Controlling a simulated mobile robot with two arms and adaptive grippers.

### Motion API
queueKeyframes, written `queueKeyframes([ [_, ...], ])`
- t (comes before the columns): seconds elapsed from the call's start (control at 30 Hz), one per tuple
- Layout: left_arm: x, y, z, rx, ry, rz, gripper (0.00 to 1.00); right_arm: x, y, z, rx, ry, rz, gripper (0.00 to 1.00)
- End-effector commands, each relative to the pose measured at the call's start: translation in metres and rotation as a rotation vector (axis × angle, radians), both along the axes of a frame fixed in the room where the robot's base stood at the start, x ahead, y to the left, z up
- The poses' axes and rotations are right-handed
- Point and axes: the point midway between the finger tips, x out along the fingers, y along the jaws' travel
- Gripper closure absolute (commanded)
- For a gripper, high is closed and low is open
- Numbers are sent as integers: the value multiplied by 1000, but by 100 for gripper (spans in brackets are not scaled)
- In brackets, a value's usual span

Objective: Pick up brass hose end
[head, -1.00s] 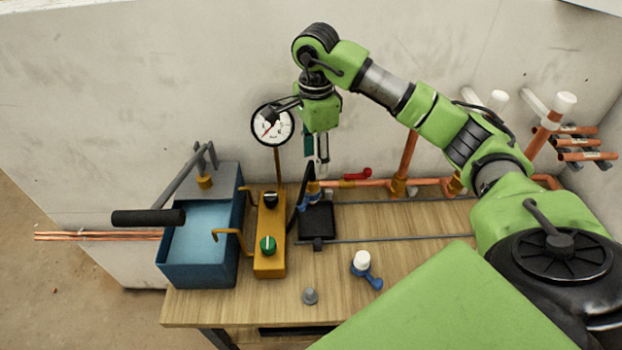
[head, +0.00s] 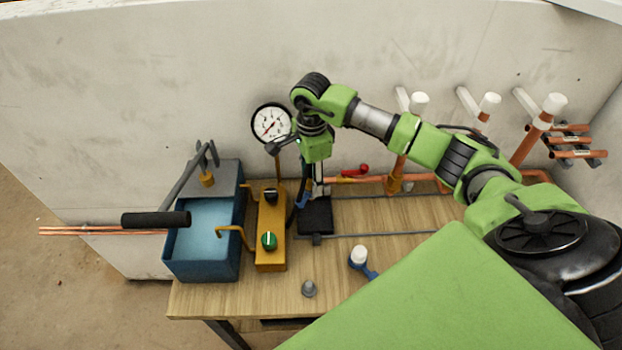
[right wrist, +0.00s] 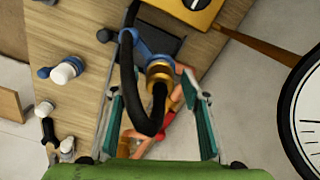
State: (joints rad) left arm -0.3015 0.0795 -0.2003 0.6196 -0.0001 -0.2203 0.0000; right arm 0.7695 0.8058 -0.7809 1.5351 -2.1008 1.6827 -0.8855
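The brass hose end (right wrist: 159,73) is a gold ring-shaped fitting with a black hose (right wrist: 129,75) looping beside it, seen in the right wrist view. It sits by a blue part over a black plate (head: 317,217) on the bench. My right gripper (right wrist: 153,88) is open, its teal-padded fingers on either side of the hose and fitting, with a gap on both sides. In the head view my right gripper (head: 318,190) points down just above the black plate, largely hiding the hose end. My left gripper is not in view.
A yellow box (head: 271,245) with black and green knobs stands left of the plate, beside a blue water tank (head: 206,262). A pressure gauge (head: 271,123) stands behind. A red-handled copper pipe (head: 370,181) runs along the wall. A white-capped blue valve (head: 359,256) and grey cap (head: 309,289) lie in front.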

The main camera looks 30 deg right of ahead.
Motion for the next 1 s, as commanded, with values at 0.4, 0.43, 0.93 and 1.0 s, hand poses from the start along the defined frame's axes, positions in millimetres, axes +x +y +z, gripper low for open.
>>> queueKeyframes([
  [0.4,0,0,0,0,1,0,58,0,0,1,0,0,-1,88],
  [0.43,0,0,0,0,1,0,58,0,0,1,0,-1,-1,88],
  [0.93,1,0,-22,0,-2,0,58,-15,10,51,-1,-6,4,88],
  [1.0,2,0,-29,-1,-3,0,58,-24,18,65,0,-8,4,88],
])
